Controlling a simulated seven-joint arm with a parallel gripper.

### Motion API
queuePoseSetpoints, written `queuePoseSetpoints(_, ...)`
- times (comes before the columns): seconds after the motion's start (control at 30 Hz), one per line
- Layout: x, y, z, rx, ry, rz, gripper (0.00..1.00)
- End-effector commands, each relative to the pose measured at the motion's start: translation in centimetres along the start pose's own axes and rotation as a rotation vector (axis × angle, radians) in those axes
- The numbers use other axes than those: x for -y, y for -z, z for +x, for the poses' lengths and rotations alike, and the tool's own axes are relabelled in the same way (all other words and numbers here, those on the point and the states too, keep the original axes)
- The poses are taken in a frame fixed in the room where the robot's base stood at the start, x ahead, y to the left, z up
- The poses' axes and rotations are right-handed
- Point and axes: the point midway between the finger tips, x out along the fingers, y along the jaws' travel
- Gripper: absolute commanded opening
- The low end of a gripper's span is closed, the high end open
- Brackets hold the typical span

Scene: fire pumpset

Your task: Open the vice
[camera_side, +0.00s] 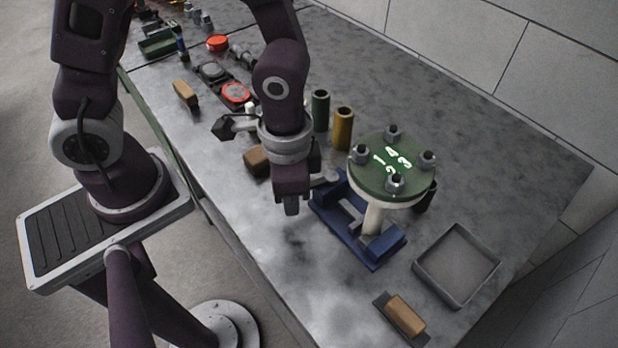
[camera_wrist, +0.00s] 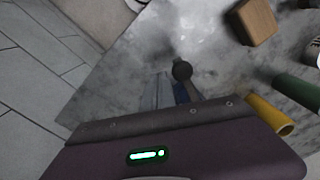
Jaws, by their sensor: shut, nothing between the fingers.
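The blue vice (camera_side: 385,246) sits on the workbench right of my gripper. A cream stem (camera_side: 373,218) stands in it, topped by a green round flange (camera_side: 372,180) with glowing numbers and several grey bolts. My gripper (camera_side: 291,208) points down beside this end, shut and empty. In the wrist view, the fingers (camera_wrist: 158,92) are next to a dark round knob (camera_wrist: 181,70), with a bit of blue below it. I cannot tell whether they touch the knob.
Green (camera_side: 320,110) and yellow (camera_side: 343,128) cylinders stand behind the vice. A grey tray (camera_side: 457,291) and a wooden-backed brush (camera_side: 404,316) lie to the right. A wooden block (camera_side: 257,161) is left of my gripper. The bench front below the gripper is clear.

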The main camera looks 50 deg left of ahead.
Motion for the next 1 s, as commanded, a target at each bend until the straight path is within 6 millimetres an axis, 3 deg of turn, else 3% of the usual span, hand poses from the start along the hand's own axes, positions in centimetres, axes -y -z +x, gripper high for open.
queuePoseSetpoints(1.0,2.4,-1.6,0.1,0.011,0.001,-0.002,0.0)
